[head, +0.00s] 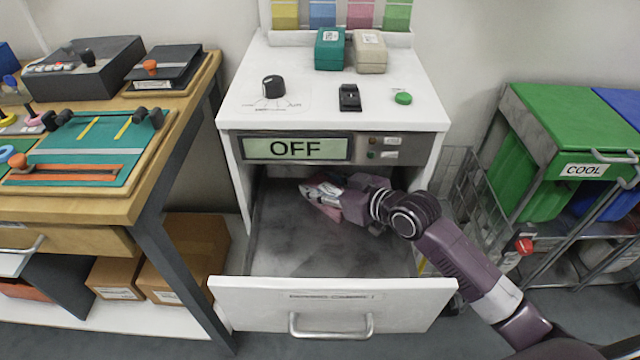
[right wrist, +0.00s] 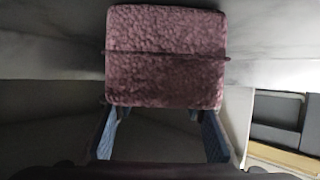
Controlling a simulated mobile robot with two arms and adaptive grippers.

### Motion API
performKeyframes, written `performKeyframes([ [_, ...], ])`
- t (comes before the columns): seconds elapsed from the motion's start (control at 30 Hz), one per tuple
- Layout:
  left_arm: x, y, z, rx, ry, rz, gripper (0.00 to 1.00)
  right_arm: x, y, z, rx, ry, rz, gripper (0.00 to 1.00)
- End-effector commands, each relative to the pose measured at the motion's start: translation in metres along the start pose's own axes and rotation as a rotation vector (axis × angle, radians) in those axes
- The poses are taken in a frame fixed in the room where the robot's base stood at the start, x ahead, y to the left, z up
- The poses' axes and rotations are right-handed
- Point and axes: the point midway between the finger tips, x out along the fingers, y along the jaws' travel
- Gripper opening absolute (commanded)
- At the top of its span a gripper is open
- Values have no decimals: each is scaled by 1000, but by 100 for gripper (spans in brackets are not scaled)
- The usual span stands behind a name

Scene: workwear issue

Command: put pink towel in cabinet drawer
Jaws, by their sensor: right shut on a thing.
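The pink towel (right wrist: 165,75) is a folded, dusky pink block in the right wrist view, between and beyond my fingers. In the head view only a small pink part of the towel (head: 322,187) shows beside the gripper. My right gripper (head: 326,199) is shut on it, inside the open cabinet drawer (head: 290,235). Its two fingers also show in the right wrist view (right wrist: 161,128). I cannot tell whether the towel touches the drawer floor. The drawer is pulled out and its visible floor is bare. My left gripper is not in view.
The white cabinet (head: 320,95) has a knob, a switch, a green button and a display reading OFF. A teal box (head: 331,48) and a beige box (head: 370,52) stand on top. A wooden workbench (head: 175,130) is at left, and a wire basket (head: 460,190) and green bin (head: 565,130) at right.

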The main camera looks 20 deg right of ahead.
Motion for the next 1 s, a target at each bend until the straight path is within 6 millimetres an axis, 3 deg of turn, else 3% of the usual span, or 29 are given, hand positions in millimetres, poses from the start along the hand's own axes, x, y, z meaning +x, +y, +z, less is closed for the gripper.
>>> performKeyframes([
  [0.1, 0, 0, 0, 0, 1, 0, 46, 1, 0, 2, 0, 1, 0, 11],
  [0.13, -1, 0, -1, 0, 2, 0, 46, 1, 0, 2, 0, 0, 0, 41],
  [0.27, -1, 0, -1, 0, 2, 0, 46, 0, 0, 2, 0, 0, 0, 55],
  [0.67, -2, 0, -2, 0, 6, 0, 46, -6, 0, 1, 0, -2, 1, 56],
  [1.0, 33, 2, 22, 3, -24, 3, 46, -75, 0, 1, -2, -5, 1, 56],
])
